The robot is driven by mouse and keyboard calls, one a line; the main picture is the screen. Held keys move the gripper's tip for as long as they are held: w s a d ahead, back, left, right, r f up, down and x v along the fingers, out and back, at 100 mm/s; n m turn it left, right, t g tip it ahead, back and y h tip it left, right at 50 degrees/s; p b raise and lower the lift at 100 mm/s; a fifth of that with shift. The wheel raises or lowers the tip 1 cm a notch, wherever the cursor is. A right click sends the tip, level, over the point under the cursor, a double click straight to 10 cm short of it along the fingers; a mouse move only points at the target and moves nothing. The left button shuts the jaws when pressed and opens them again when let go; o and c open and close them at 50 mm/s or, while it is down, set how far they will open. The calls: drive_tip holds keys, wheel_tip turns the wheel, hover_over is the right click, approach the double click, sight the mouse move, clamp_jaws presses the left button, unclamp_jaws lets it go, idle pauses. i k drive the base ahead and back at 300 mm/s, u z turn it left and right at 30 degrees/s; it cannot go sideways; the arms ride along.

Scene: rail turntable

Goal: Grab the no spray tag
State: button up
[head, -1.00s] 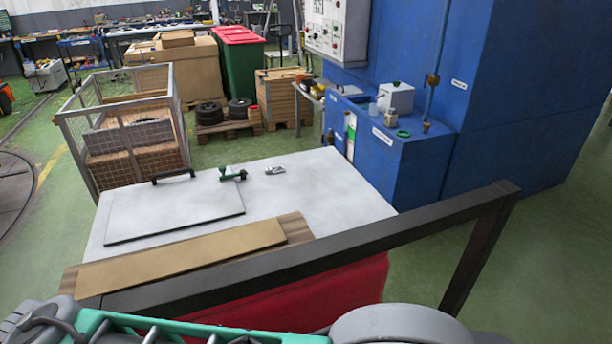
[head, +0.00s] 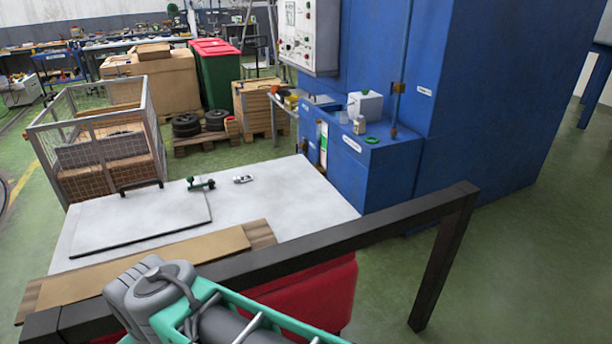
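I cannot make out a tag that reads "no spray"; the lettering is too small. A white and green label (head: 323,142) hangs or sticks on the near-left side of the blue machine (head: 375,170). My grey and teal arm shows at the bottom of the head view, in front of the dark rail. My gripper's fingers are not visible.
A dark rail (head: 350,235) crosses the foreground, with a post at right. Behind it stands a white-topped table (head: 285,200) with a panel, a board, a green tool (head: 201,183) and a small metal piece (head: 243,179). Green floor (head: 520,240) is open at right.

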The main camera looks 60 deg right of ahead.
sight(244, 178)
drive_tip(key=z, duration=1.05)
drive_tip(key=i, duration=1)
